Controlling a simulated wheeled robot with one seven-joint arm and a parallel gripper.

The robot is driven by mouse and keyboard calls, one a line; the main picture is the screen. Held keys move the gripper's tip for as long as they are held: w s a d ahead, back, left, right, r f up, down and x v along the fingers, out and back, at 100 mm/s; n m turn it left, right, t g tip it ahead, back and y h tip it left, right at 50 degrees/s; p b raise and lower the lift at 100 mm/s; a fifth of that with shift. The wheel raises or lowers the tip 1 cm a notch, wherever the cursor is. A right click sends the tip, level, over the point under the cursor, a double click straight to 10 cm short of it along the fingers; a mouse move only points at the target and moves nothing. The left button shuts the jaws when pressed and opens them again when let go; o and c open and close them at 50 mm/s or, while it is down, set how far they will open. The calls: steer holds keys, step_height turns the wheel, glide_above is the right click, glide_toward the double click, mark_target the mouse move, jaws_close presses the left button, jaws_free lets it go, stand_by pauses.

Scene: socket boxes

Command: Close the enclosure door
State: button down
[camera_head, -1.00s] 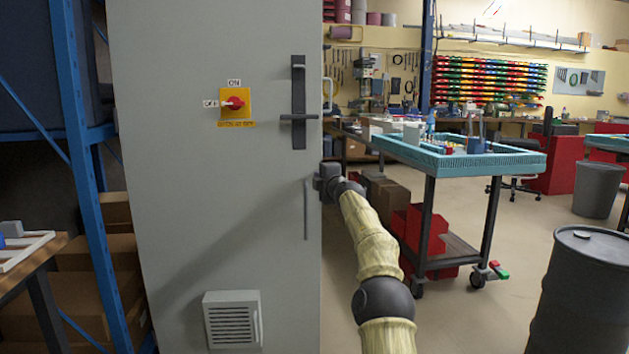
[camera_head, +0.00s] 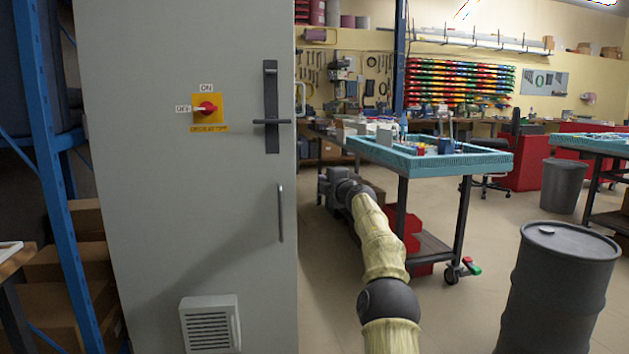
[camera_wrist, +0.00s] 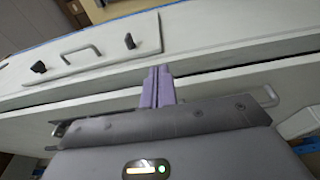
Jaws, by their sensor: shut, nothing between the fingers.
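The enclosure is a tall grey cabinet at the left of the head view. Its door (camera_head: 165,215) carries a red and yellow rotary switch (camera_head: 208,110), a black latch (camera_head: 271,105), a long pull handle (camera_head: 281,213) and a louvred vent (camera_head: 208,325). The door front looks nearly flush; whether it is fully shut I cannot tell. My gripper is just right of the cabinet's edge, its fingertips hidden in the head view. In the wrist view its purple fingers (camera_wrist: 158,86) are together and empty, in front of pale panels with a dark gap (camera_wrist: 215,72) between them.
A blue shelf rack (camera_head: 50,170) stands close at the left. A teal-topped cart (camera_head: 430,160) is behind my arm, and a black drum (camera_head: 560,285) stands at the right. The floor between cart and drum is clear.

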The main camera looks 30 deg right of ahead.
steer(key=shift+s+d, duration=0.15)
steer(key=shift+d, duration=0.1)
steer(key=w+a+m+y+p, duration=0.1)
steer(key=a+m+p, duration=0.1)
steer(key=a, duration=0.7)
steer(key=s+a+f+m+g+p, duration=0.2)
steer(key=s+a+f+m, duration=0.1)
steer(key=a, duration=0.3)
steer(key=s+a+f+m+g+p, duration=0.1)
steer(key=s+a+f+m+g, duration=0.2)
steer(key=a, duration=0.4)
steer(key=s+a+f+m+g+p, duration=0.1)
steer(key=s+a+f+m+g, duration=0.2)
steer(key=s, duration=1.1)
steer(key=s+a+f+m+g+p, duration=0.2)
steer(key=s+f, duration=0.6)
steer(key=s, duration=0.6)
steer(key=s+a+f+m+g+p, duration=0.2)
steer(key=s+a+f+m+g, duration=0.2)
steer(key=s, duration=1.1)
steer(key=shift+f+m+g+h, duration=0.3)
steer(key=shift+f+m+g, duration=0.1)
steer(key=shift+f+g, duration=0.3)
